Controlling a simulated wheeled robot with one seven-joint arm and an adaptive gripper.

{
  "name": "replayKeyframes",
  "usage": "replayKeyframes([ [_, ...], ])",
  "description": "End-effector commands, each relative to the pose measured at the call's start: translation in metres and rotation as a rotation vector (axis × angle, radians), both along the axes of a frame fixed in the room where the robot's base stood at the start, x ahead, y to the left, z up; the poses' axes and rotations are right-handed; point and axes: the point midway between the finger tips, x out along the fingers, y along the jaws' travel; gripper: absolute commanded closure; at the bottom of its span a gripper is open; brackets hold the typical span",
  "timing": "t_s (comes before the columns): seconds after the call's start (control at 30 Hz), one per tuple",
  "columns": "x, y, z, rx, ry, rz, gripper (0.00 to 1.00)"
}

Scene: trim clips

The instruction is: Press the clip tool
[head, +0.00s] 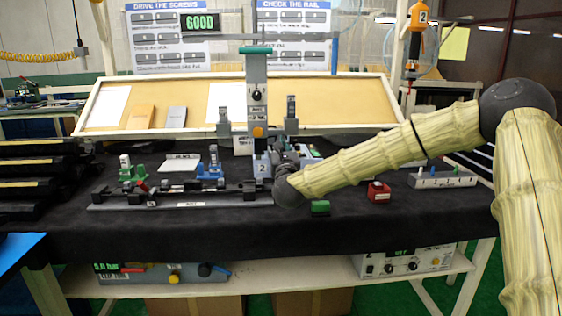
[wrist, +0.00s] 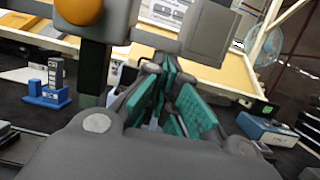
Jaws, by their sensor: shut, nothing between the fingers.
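A tall grey post tool (head: 257,95) with a teal cap, a black knob and an orange button (head: 258,132) stands behind the rail fixture (head: 180,198). I take it to be the clip tool; no readable name on it confirms this. My gripper (wrist: 178,92), with teal finger pads, is shut and empty in the wrist view. In that view a round orange part (wrist: 78,10) on a dark post is close, up and left of the fingers. In the head view my wrist hides the fingers, just right of the post's base. Contact cannot be told.
A blue clip holder (head: 210,165) and a green one (head: 131,168) stand left of the post. An orange tool (head: 416,40) hangs above. The black table's front right is mostly clear.

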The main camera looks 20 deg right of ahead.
Motion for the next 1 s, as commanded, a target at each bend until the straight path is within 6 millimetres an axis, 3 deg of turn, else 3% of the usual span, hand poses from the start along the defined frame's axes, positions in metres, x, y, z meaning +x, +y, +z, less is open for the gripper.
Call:
replayKeyframes([
  [0.1,0.0,-0.002,0.026,0.004,-0.007,-0.003,1.0],
  [0.5,0.0,-0.002,0.095,0.004,-0.005,-0.003,1.0],
  [0.7,0.0,-0.001,0.117,0.001,-0.005,-0.002,1.0],
  [1.0,0.0,-0.001,0.13,0.001,-0.003,-0.003,1.0],
])
